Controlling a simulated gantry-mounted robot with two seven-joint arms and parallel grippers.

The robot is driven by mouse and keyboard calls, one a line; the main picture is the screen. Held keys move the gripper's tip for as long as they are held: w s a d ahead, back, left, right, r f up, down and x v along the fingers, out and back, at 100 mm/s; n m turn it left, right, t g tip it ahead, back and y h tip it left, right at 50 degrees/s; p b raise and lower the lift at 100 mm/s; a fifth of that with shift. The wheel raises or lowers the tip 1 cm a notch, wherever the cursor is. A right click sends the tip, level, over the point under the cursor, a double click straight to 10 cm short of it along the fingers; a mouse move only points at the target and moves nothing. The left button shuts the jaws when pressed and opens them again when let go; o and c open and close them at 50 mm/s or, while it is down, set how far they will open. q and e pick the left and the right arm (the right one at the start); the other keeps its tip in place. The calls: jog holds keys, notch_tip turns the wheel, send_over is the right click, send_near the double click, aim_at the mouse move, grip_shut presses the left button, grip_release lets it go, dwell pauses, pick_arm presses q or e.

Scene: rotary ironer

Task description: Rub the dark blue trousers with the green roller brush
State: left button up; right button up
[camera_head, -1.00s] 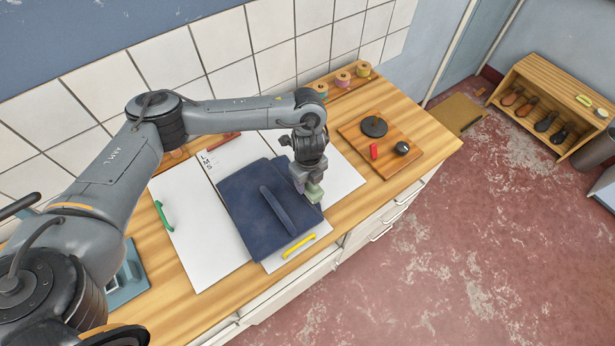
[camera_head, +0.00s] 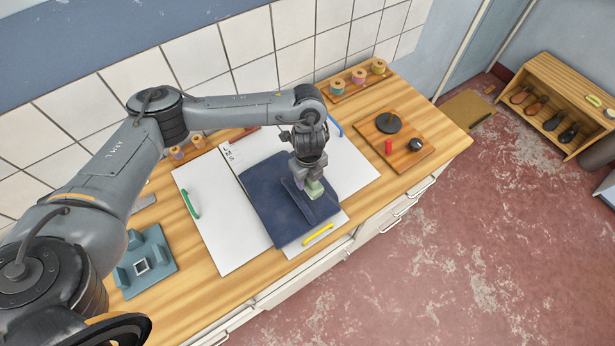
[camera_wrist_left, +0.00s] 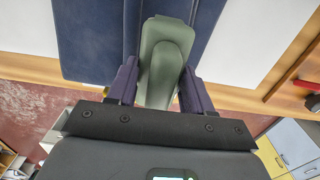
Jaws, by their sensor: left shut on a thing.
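The dark blue trousers (camera_head: 268,205) lie folded flat on a white folding board, with a raised strip or fold along their right part. My left gripper (camera_head: 312,182) is over the right part of the trousers, pointing down and shut on the green roller brush (camera_head: 315,191). In the left wrist view, the brush (camera_wrist_left: 165,62) sits between the dark fingers, with the trousers (camera_wrist_left: 90,40) beyond it. The brush appears at the cloth, but its underside is hidden, so I cannot tell whether it touches. My right gripper is not in view.
The white board (camera_head: 222,225) has green (camera_head: 190,204), yellow (camera_head: 318,235) and blue handles. A teal fixture (camera_head: 146,262) stands at left. A wooden board (camera_head: 410,158) with a black disc, red piece and dark knob lies at right. Thread spools (camera_head: 358,76) stand at the back.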

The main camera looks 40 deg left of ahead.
pick_arm(q)
notch_tip(320, 180, up, 2)
jog(key=shift+p, duration=0.5)
jog(key=shift+r, duration=1.25)
jog(key=shift+r, duration=0.1)
